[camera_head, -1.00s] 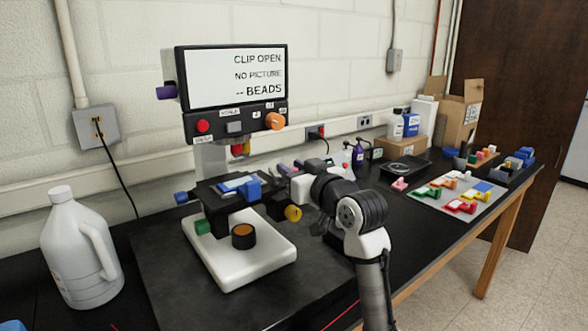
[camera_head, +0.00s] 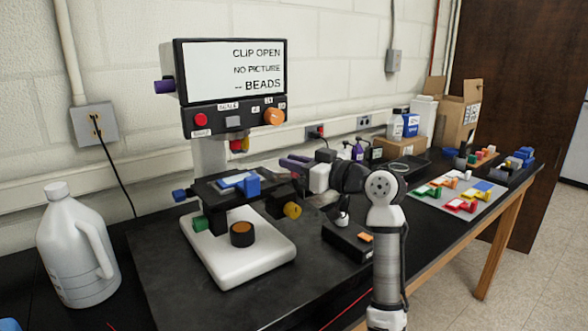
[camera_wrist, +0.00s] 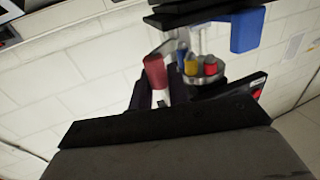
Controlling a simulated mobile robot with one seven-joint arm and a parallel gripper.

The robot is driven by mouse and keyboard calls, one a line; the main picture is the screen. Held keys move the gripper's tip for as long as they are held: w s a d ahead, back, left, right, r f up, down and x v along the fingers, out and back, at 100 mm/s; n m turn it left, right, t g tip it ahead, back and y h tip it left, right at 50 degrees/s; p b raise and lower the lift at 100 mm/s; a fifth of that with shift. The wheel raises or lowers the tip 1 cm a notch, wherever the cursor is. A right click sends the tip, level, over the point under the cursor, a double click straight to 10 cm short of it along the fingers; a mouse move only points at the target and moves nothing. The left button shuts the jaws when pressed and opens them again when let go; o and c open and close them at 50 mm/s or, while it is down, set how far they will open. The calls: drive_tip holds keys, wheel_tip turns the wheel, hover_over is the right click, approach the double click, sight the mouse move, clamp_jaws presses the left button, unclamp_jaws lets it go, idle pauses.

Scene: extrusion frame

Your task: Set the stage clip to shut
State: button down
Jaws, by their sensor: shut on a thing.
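The microscope stage (camera_head: 212,190) is a dark plate carrying a pale blue slide and a blue block that looks like the stage clip (camera_head: 250,187). The blue block also shows at the upper right of the wrist view (camera_wrist: 247,30), apart from my fingers. The screen (camera_head: 235,72) reads "CLIP OPEN", "NO PICTURE" and "-- BEADS". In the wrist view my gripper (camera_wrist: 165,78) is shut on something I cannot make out. The contact is hidden.
The lens turret (camera_wrist: 205,68) is close to my fingers. A yellow knob (camera_head: 292,210) projects right of the stage. A dark box (camera_head: 348,240) stands under my arm. A white jug (camera_head: 75,245) is at left. Colored parts lie on a grey mat (camera_head: 450,198) at right.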

drive_tip(key=n+g+y, duration=0.1)
drive_tip(key=g, duration=0.1)
drive_tip(key=w+n+g+y, duration=0.1)
drive_tip(key=n+g, duration=0.1)
drive_tip(key=n+g+y+p, duration=0.1)
drive_tip(key=g, duration=0.1)
drive_tip(key=shift+w+a+r+n, duration=0.2)
drive_tip(key=shift+w+n, duration=0.1)
drive_tip(key=shift+w, duration=0.1)
drive_tip(key=shift+w+a+n+g+y+p, duration=0.1)
drive_tip(key=shift+w+n+g+y+p, duration=0.1)
drive_tip(key=shift+n+g+p, duration=0.7)
drive_tip(key=shift+w+a+n+g+y+p, duration=0.1)
drive_tip(key=shift+w+n+g+y+p, duration=0.3)
drive_tip(key=shift+g, duration=1)
drive_tip(key=shift+s+f+n+g, duration=0.1)
drive_tip(key=shift+n+g, duration=0.3)
drive_tip(key=shift+g, duration=0.1)
drive_tip(key=shift+f, duration=0.1)
drive_tip(key=c, duration=1.4)
unclamp_jaws()
drive_tip(key=shift+o, duration=0.2)
